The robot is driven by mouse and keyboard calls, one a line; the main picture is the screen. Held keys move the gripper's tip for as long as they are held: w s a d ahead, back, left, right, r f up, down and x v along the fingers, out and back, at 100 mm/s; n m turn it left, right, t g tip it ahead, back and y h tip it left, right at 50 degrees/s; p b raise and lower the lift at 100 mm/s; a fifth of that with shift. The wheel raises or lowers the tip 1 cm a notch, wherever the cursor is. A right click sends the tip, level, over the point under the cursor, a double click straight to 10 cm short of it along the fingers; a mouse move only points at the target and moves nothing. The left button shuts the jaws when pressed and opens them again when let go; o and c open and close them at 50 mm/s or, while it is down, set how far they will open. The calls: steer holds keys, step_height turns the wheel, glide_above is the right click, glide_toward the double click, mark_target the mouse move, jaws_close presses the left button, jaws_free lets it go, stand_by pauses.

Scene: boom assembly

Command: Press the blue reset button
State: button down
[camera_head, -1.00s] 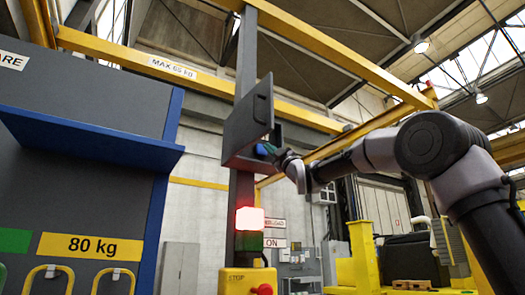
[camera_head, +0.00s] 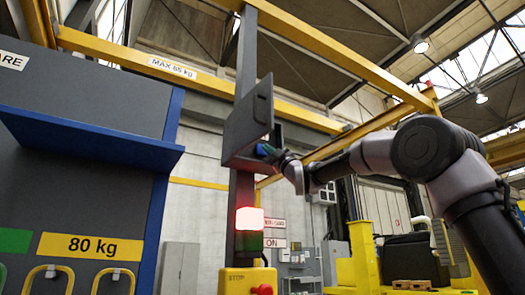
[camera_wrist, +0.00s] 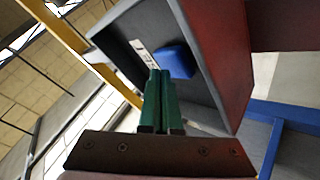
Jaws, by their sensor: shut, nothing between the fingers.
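The blue reset button (camera_wrist: 176,62) is a blue block inside an open grey box, seen in the wrist view. In the head view the grey box (camera_head: 246,118) is mounted on a dark post with its door open, and a small blue patch shows at its lower right. My gripper (camera_wrist: 160,73) has green fingers closed together with nothing between them. Its tips reach into the box and overlap the button's left edge in the wrist view. I cannot tell whether they touch it. In the head view my gripper (camera_head: 272,153) is at the box's opening, its fingertips partly hidden.
A lit red lamp (camera_head: 249,219) sits on the post above a yellow box with a red stop button (camera_head: 264,290). A grey rack with a blue edge and an "80 kg" label (camera_head: 91,247) stands at left. Yellow beams cross overhead.

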steer(key=shift+w+a, duration=0.35)
steer(key=shift+w, duration=0.15)
stand_by(0.6)
stand_by(0.3)
steer(key=shift+s+d, duration=0.6)
steer(key=shift+s, duration=0.25)
steer(key=shift+s+d, duration=0.7)
steer(key=shift+s, duration=0.35)
steer(key=shift+s+d, duration=0.7)
steer(key=shift+s, duration=0.35)
